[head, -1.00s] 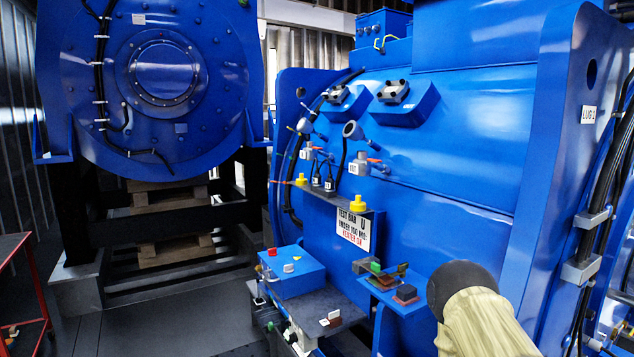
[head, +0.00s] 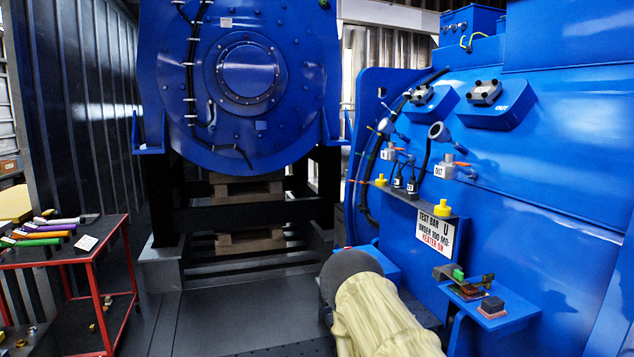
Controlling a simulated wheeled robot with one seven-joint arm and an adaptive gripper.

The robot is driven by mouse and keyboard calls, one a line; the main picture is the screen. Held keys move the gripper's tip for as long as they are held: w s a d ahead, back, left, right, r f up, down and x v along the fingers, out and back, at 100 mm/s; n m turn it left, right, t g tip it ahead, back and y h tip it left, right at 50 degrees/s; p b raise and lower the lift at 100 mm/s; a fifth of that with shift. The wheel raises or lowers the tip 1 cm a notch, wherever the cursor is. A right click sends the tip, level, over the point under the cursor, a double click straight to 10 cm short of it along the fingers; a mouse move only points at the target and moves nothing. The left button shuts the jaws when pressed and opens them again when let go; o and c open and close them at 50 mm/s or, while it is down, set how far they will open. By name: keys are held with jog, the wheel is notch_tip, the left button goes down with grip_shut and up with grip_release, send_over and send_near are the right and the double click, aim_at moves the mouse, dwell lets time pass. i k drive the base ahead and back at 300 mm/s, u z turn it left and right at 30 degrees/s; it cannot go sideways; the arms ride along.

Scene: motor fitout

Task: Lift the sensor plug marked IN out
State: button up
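Two small dark plugs with white labels, a left plug (head: 398,182) and a right plug (head: 411,187), stand upright side by side on the narrow grey shelf of the blue machine. Their lettering is too small to read, so I cannot tell which is marked IN. A fitting with a white OUT tag (head: 440,171) sits to their right on the machine wall. A similar tag (head: 388,154) to their left is unreadable. My arm, in a cream sleeve with a dark rounded end, shows at the bottom centre, below and apart from the shelf. My gripper is not in view.
A yellow knob (head: 442,208) and a smaller one (head: 380,180) flank the plugs. A TEST BAR sign (head: 436,235) hangs below. A blue bracket (head: 500,318) holds small blocks. A red tool cart (head: 122,250) stands left. The dark floor (head: 235,315) between is clear.

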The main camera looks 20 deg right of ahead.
aim_at(399, 180)
jog(key=u, duration=0.2)
jog(key=i, duration=3.1)
jog(key=z, duration=2.2)
jog(key=k, duration=0.65)
jog(key=z, duration=0.45)
